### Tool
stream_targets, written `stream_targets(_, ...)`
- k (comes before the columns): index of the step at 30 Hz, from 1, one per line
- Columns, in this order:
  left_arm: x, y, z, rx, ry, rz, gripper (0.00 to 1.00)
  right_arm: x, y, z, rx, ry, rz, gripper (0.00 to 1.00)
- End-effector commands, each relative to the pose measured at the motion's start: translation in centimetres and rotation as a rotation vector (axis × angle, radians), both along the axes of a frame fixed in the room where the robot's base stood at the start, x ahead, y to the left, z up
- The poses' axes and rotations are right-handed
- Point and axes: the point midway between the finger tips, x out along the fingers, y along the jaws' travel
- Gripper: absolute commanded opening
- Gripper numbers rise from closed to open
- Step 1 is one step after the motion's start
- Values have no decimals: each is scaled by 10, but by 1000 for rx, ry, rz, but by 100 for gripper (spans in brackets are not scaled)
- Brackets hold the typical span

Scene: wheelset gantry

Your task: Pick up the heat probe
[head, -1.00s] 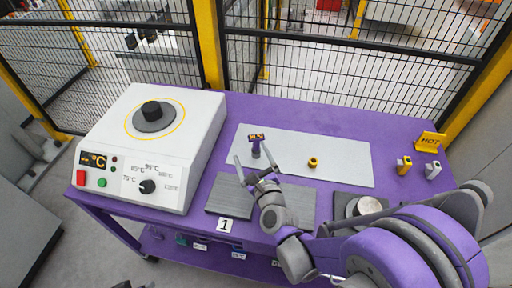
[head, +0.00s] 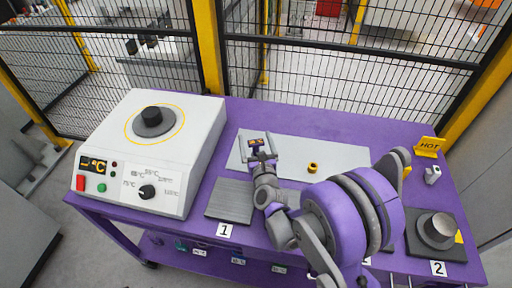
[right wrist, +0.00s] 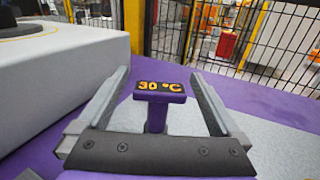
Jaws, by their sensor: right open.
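The heat probe (right wrist: 156,115) is purple, with an orange "30 °C" display on its top, in the right wrist view. It stands upright on the pale grey mat and also shows in the head view (head: 256,143), partly hidden by my gripper. My right gripper (head: 260,157) is open, its two fingers on either side of the probe. In the right wrist view the fingers (right wrist: 162,88) are apart, with gaps between them and the probe head. The probe's lower end is hidden by the gripper body. My left gripper does not show.
A white heater box (head: 150,183) with a black knob-like part on top stands at the left. A small yellow ring (head: 312,168) lies on the mat (head: 330,153). A yellow "HOT" sign (head: 429,146) and a metal cylinder (head: 438,230) are at the right. Mesh fencing stands behind the table.

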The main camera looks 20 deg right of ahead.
Motion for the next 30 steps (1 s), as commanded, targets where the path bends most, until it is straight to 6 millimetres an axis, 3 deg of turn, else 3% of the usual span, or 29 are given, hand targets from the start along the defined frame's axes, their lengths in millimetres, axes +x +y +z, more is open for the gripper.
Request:
stream_targets(4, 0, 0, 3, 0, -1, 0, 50, 18, -5, 1, -1, 0, 0, 100)
stream_targets(11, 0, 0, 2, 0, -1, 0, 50, 19, -5, 0, -1, 1, 0, 98)
stream_targets(25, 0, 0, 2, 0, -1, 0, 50, 19, -5, 0, -1, 0, 0, 14)
stream_targets(26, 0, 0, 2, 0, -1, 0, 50, 19, -5, 0, -1, 0, 0, 9)
stream_targets(30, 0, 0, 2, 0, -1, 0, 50, 19, -5, 0, -1, 0, 0, 9)
